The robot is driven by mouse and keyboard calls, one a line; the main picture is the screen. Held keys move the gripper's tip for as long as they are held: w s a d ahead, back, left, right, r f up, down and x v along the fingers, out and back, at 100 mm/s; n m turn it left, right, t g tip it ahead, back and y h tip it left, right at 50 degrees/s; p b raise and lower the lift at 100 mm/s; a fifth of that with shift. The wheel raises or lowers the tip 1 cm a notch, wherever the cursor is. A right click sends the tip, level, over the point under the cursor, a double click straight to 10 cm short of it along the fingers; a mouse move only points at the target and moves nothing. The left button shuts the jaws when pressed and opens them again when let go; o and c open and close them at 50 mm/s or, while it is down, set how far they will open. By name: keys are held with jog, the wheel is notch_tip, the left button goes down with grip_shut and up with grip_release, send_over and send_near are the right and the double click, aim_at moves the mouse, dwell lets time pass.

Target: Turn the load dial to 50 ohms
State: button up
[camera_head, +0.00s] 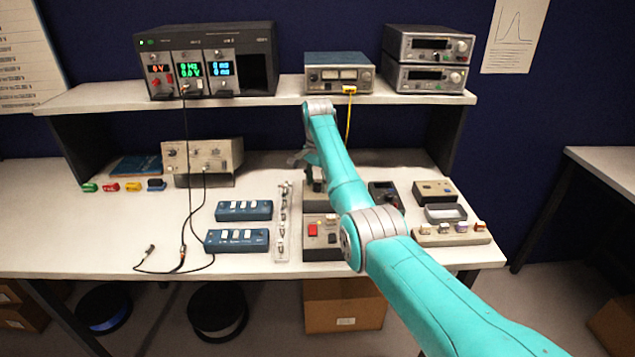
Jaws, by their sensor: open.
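My teal arm reaches in from the lower right over the bench. I cannot tell which control is the load dial, and no ohm markings are readable.
Two blue switch boxes (243,211) lie left of the arm, beside a strip of connectors (283,222). A beige instrument (202,160) stands at the back left, with a loose black cable (180,258) in front. A shelf (120,93) carries instruments.

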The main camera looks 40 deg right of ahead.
grip_shut()
jog(key=shift+n, duration=0.3)
jog(key=n, duration=0.3)
jog(key=shift+n, duration=0.3)
jog(key=n, duration=0.4)
jog(key=shift+n, duration=0.3)
jog(key=n, duration=0.8)
jog(key=shift+n, duration=0.4)
